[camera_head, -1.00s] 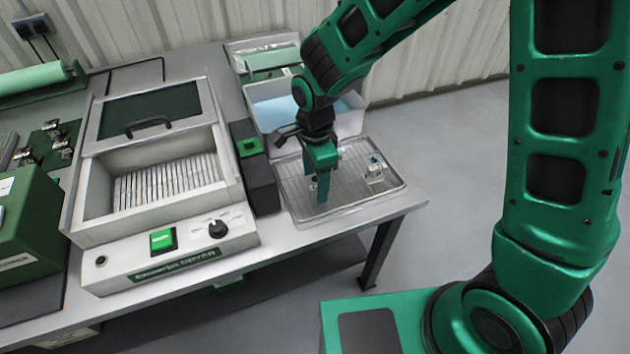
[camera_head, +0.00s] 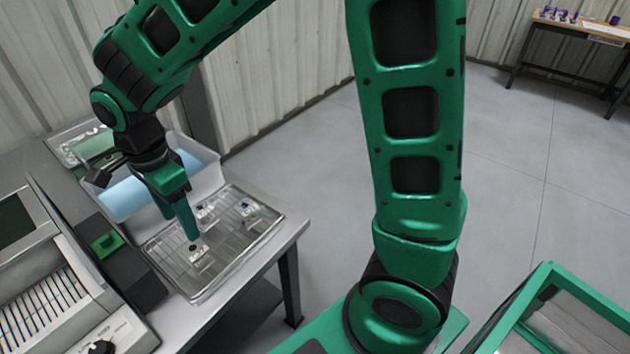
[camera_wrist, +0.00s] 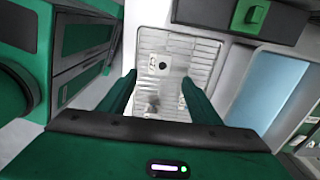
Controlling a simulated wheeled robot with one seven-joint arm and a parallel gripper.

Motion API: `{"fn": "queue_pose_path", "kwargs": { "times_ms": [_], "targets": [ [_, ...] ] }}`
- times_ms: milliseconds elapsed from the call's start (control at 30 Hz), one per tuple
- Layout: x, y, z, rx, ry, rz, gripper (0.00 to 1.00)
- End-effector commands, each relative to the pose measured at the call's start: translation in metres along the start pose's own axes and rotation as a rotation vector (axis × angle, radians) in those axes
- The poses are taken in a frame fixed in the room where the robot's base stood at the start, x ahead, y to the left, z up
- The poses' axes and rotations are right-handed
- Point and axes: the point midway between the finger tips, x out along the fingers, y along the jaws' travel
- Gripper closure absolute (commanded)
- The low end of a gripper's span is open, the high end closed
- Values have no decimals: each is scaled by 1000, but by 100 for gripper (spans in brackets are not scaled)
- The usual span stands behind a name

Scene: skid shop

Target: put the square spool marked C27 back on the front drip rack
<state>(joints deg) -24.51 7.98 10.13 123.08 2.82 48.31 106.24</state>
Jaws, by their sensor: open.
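The drip rack (camera_head: 222,262) is a metal tray with a wire grid at the table's right end; it also shows in the wrist view (camera_wrist: 203,68). A small pale square spool with a dark centre (camera_head: 198,252) lies on the grid, just below my gripper (camera_head: 192,236). In the wrist view this spool (camera_wrist: 157,66) is beyond and between the two fingertips (camera_wrist: 159,80), with clear space on both sides. My gripper is open and empty, pointing down. Two other small pieces lie on the rack, one behind (camera_head: 204,215) and one at right (camera_head: 248,209). No C27 marking is readable.
A dark block with a green button (camera_head: 106,245) stands left of the rack, beside a large slotted machine (camera_head: 45,315). A white bin with blue liquid or lining (camera_head: 205,172) stands behind. Floor is open at right, with a far bench (camera_head: 575,25) holding purple items.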

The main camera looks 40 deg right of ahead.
Motion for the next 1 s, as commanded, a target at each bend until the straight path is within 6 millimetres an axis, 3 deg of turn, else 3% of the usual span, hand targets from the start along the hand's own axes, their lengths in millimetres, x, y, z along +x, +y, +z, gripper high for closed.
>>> {"fn": "queue_pose_path", "kwargs": {
  "times_ms": [133,267,400,600,800,900,1000],
  "targets": [
    [-7,5,-28,-26,12,-4,42],
    [-23,25,-90,-107,36,-6,42],
    [-40,69,-164,-226,56,6,42],
    [-56,152,-240,-402,52,24,42],
    [-58,238,-275,-575,20,21,42],
    [-55,269,-280,-645,4,13,42],
    [-53,288,-281,-695,-6,4,42]
  ]
}}
